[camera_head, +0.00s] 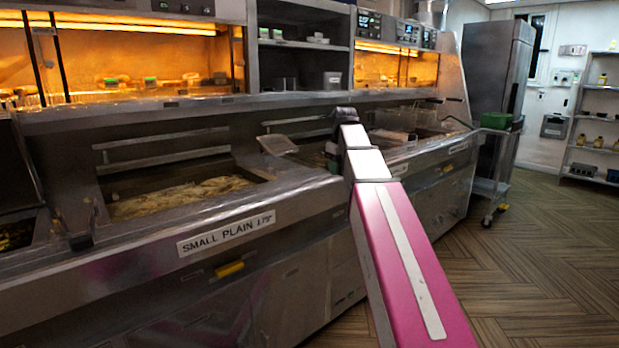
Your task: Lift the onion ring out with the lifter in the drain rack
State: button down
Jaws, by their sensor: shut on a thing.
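My pink and white arm reaches up over the front of the frying range. The dark wrist at its end hides most of my gripper (332,152), which is small and dim beside the arm and shut. A flat grey metal plate, which looks like the head of the lifter (278,144), is tilted just left of my gripper, above the range top. Its handle is too dark to trace clearly. A fryer pan (180,195) of pale, bubbling oil lies to the left. I cannot make out an onion ring or the drain rack for certain.
A wire basket (405,118) sits right of my arm. A trolley (490,185) stands at the range's right end; the floor beyond is clear.

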notch_tip(320, 180, up, 5)
jog(key=shift+r, duration=0.2)
dwell(0.6)
